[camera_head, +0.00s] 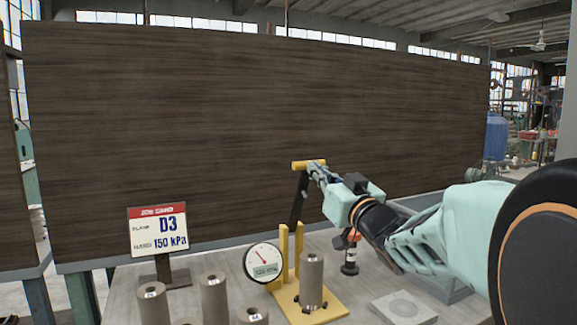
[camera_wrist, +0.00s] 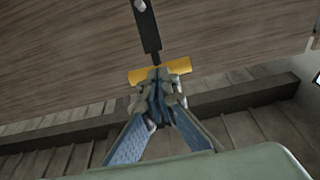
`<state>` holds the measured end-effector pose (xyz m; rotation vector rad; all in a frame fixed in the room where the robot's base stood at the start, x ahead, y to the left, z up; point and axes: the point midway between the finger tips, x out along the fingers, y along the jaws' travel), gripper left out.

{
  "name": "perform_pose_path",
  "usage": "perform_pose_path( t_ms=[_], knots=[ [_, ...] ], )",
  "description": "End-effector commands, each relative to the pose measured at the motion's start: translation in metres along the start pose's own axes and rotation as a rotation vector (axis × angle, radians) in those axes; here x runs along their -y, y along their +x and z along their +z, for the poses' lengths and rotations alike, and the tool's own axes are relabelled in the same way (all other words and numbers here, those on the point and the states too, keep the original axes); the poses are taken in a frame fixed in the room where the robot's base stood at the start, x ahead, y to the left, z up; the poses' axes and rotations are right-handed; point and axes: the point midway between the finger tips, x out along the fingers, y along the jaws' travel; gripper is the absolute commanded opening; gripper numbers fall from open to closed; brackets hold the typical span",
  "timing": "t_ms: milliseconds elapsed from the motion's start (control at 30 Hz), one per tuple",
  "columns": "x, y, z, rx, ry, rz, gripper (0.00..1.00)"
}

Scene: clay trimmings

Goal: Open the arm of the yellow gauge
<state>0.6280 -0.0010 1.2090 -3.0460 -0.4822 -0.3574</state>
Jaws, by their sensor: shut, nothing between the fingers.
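The yellow gauge stands on the table with a yellow base (camera_head: 325,309), yellow uprights and a white round dial (camera_head: 263,262) with a red needle. Its dark arm (camera_head: 299,200) points up, tilted slightly right, and ends in a yellow crossbar handle (camera_head: 302,165). A grey metal cylinder (camera_head: 312,278) stands on the base. My gripper (camera_head: 314,170) is shut and empty, with its fingertips at the handle from the right. In the wrist view the handle (camera_wrist: 180,68) lies just beyond the fingertips (camera_wrist: 157,75); I cannot tell whether they touch it.
A sign reading D3, 150 kPa (camera_head: 158,231) stands at the left. Several grey cylinders (camera_head: 214,298) stand at the front left. A flat grey square plate (camera_head: 403,307) lies at the right. A small black and orange tool (camera_head: 349,255) stands behind it. A dark wooden panel (camera_head: 200,120) rises behind.

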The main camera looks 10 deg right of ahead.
Motion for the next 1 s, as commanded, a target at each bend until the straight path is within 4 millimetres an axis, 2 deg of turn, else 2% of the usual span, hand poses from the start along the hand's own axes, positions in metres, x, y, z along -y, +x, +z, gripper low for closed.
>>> perform_pose_path(
  t_ms=[33,333,1000],
  knots=[
    [0.001,0.006,-0.009,0.015,0.000,-0.001,0.00],
    [0.000,0.021,-0.011,0.087,0.001,0.000,0.00],
    [0.002,0.022,-0.007,0.097,0.000,-0.001,0.00]
  ],
)
